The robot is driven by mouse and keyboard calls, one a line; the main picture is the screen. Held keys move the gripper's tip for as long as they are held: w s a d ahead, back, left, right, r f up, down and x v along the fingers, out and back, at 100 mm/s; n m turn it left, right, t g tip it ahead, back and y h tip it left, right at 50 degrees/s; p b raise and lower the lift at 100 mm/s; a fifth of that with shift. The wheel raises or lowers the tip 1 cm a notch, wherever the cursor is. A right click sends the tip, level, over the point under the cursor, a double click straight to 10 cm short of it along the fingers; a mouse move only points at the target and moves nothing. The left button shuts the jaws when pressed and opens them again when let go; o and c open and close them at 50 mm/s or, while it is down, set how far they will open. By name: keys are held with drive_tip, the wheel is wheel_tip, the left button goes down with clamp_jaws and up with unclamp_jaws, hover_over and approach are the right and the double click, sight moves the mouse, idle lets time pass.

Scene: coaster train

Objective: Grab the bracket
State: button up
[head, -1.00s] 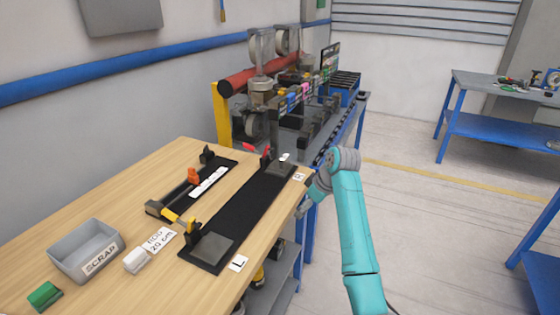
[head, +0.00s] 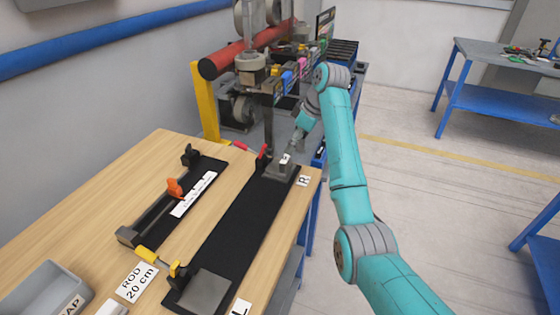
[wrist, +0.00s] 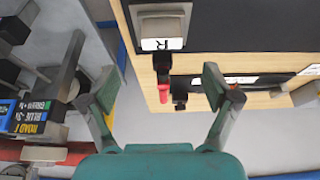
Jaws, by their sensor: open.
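My gripper (wrist: 162,88) is open and empty in the wrist view, its two fingers wide apart over the gap between the wooden bench and the rack. In the head view my gripper (head: 296,143) is small, by the bench's far right corner, and its fingertips are hard to make out. Dark grey angular pieces (wrist: 66,76) stand left of the left finger, beside coloured labels. One of them may be the bracket, but I cannot tell for sure. A grey block (wrist: 164,27) is fixed at the end of the black strip, by the R label.
The wooden bench (head: 125,195) carries a black strip (head: 236,225), a clamp fixture with an orange part (head: 174,187) and a grey scrap bin (head: 45,290). A rack with coloured labels (head: 287,80) stands behind. Open floor (head: 420,180) lies to the right.

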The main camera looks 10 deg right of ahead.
sight(283, 158)
drive_tip(key=x, duration=0.9)
drive_tip(key=shift+a+f, duration=0.2)
drive_tip(key=shift+f, duration=0.1)
drive_tip(key=c, duration=1.5)
drive_tip(key=shift+r, duration=0.1)
drive_tip(key=shift+c, duration=0.8)
